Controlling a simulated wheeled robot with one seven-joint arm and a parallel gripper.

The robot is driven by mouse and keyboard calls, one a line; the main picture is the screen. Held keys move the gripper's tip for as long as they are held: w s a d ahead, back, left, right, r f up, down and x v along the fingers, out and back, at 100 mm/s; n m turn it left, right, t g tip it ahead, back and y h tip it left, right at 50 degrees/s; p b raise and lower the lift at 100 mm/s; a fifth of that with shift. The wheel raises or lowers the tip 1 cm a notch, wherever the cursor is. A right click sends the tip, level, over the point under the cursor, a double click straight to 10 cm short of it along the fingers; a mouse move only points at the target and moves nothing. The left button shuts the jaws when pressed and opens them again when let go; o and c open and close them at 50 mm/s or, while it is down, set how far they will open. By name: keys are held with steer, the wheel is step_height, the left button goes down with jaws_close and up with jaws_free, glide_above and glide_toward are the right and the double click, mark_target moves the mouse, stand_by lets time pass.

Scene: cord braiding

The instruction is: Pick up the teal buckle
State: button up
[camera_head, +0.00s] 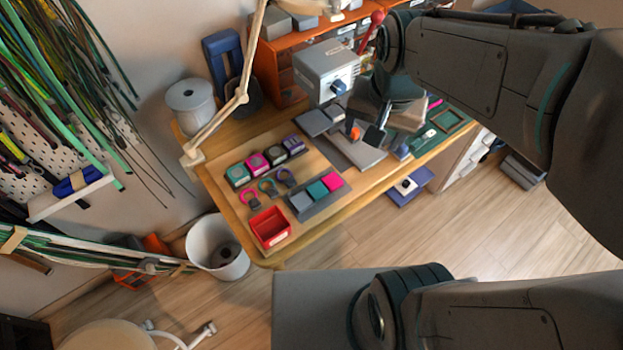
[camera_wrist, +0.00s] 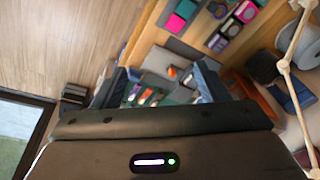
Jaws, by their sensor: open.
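Several teal pieces show, and I cannot be sure which is the teal buckle. A small teal loop-shaped piece (camera_head: 267,187) lies on the desk between a pink loop and a purple loop. A flat teal square (camera_head: 318,189) sits in a grey tray between a grey and a pink one; it also shows in the wrist view (camera_wrist: 175,24). My gripper (camera_head: 382,115) is over the right part of the desk, well right of these pieces. In the wrist view its two fingers (camera_wrist: 163,82) stand wide apart with nothing between them; small green and white items lie below.
The wooden desk (camera_head: 262,238) carries a red open box (camera_head: 270,227), a row of coloured blocks (camera_head: 266,162) and a grey machine (camera_head: 325,70). A jointed lamp arm (camera_head: 240,97) rises at the left. An orange shelf stands behind. The floor in front is mostly clear.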

steer(key=w+a+f+m+g+b, duration=0.1)
steer(key=w+a+f+m+b, duration=0.3)
steer(key=f, duration=0.5)
steer(key=w+a+f+m+g+b, duration=0.1)
steer(key=w+a+f+m+b, duration=0.25)
steer(key=f, duration=0.45)
steer(key=b, duration=0.1)
glide_above(322, 188)
step_height(322, 188, down, 9)
steer(key=shift+s+r, duration=0.1)
step_height(322, 188, down, 5)
steer(key=shift+r+b, duration=0.1)
steer(key=shift+b, duration=0.2)
steer(key=shift+c, duration=0.4)
steer(key=c, duration=1)
